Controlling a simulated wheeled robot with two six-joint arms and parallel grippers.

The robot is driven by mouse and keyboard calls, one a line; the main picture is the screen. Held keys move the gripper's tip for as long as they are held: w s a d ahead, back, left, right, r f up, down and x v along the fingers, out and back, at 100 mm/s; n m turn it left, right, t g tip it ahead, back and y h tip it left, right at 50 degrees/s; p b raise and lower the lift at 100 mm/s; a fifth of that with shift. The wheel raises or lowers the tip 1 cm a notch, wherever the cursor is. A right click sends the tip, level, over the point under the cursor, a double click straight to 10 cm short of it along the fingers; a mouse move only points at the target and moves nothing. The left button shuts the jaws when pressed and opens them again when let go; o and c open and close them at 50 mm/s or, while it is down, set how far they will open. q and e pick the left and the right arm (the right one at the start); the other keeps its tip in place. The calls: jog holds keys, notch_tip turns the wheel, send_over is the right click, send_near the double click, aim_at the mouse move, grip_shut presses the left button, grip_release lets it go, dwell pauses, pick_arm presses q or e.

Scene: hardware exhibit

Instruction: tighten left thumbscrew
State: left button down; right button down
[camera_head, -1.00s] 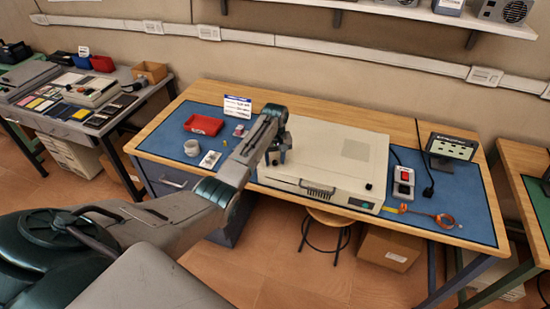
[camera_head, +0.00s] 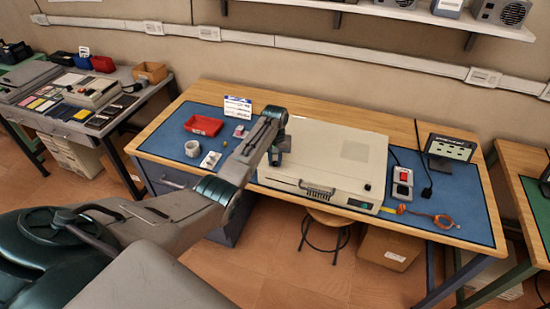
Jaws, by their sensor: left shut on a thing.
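A flat beige case (camera_head: 335,160) with a front handle lies on the blue mat of the wooden bench. My left arm reaches in from the left, and its gripper (camera_head: 275,157) points down at the case's left edge. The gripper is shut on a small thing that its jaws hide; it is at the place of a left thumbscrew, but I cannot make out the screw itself. A small dark knob (camera_head: 367,187) shows at the front right of the case top. My right gripper is not in view.
A stool (camera_head: 325,222) stands under the bench.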

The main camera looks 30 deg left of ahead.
aim_at(275, 163)
pick_arm(q)
jog(key=m+p, duration=0.1)
jog(key=m, duration=0.4)
jog(key=shift+r+m, duration=0.1)
jog(key=shift+m, duration=0.2)
jog(key=m+p, duration=0.1)
jog(key=m, duration=0.3)
jog(key=shift+m, duration=0.4)
jog(key=c, duration=1.3)
grip_release()
jog(key=shift+r+b, duration=1.5)
jog(key=shift+r, duration=3.85)
